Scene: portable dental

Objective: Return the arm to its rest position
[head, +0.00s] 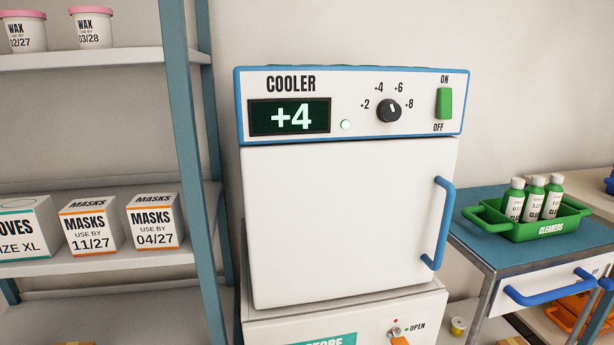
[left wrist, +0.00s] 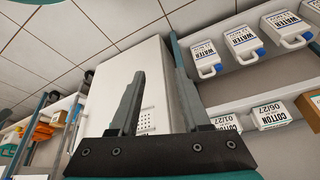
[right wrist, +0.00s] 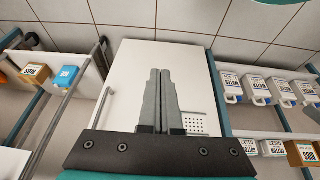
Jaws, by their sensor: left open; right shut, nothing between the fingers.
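Neither of my grippers shows in the head view. In the left wrist view my left gripper (left wrist: 156,56) is open, its two fingers apart with nothing between them. In the right wrist view my right gripper (right wrist: 160,72) is shut, its fingers together and empty. Both grippers appear against a tall white cabinet, which shows in the left wrist view (left wrist: 112,85) and the right wrist view (right wrist: 135,65). Neither gripper visibly touches anything.
In the head view a white cooler (head: 345,215) has its door closed and reads +4. A shelf rack (head: 185,130) stands left; a trolley (head: 480,237) with a green cleaners tray (head: 545,229) stands right. Water jugs (left wrist: 245,42) sit on shelves in the left wrist view.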

